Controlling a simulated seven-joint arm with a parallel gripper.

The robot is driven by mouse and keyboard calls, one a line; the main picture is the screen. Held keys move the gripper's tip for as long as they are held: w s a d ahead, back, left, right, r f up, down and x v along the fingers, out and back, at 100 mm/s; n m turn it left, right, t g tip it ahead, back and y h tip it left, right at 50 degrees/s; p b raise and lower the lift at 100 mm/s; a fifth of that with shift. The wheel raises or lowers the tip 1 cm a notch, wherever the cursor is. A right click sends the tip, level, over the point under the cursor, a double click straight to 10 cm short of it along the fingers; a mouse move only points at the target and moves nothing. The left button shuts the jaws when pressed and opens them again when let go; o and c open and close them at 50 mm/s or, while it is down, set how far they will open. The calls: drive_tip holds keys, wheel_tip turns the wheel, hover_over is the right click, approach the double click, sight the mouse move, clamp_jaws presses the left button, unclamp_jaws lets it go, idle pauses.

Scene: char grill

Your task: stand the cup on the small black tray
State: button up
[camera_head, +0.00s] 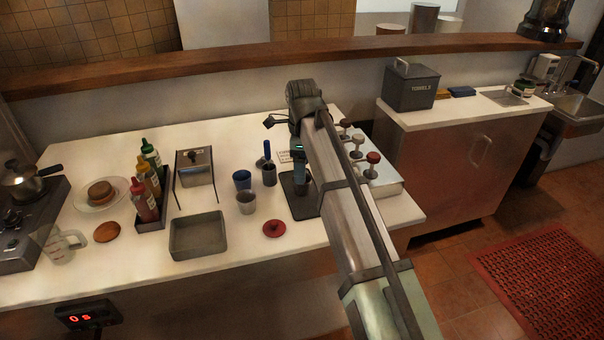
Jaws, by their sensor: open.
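A small black tray (304,211) lies flat on the white counter, partly hidden by my arm. My gripper (302,182) points down over this tray and its jaws are open. A dark shape at the fingertips is too small and shaded to tell whether it is the fingers or a cup. I cannot tell which cup is meant.
A red disc (274,229) lies in front of the tray. A grey pan (198,238), a bottle rack (151,222) and a metal stand (195,165) fill the left side. A white box with knobs (380,181) stands right of my arm.

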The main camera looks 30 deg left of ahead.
wheel_tip(320, 180, up, 9)
drive_tip(key=shift+f, duration=0.2)
